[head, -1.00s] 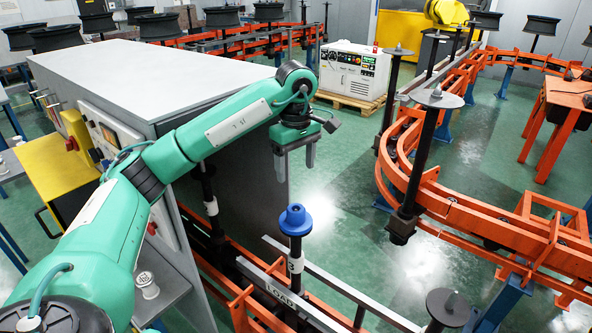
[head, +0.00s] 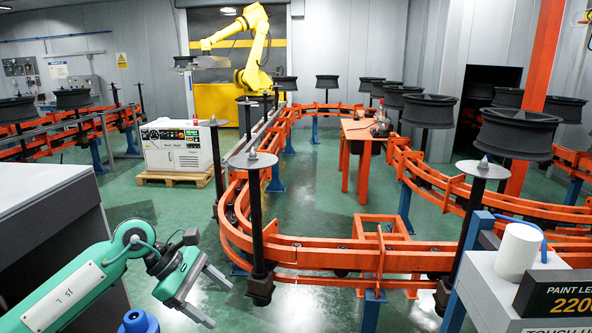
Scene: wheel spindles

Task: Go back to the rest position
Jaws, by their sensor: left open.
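My left gripper (head: 221,302) is at the lower left of the head view, at the end of my green left arm. Its two grey fingers are apart, with nothing between them, and point down to the right. The blue cap (head: 138,322) of a spindle shows at the bottom edge, left of the gripper and apart from it; its lower part is out of view. Bare spindles with grey discs stand on the orange track, one (head: 254,210) to the right of the gripper. My right gripper is not in view.
The curved orange track (head: 330,257) fills the middle and right. A grey cabinet (head: 50,235) stands at the left. A grey stand with a paint sign (head: 565,297) and white cup (head: 517,251) is at the lower right. Green floor (head: 150,205) is open at left centre.

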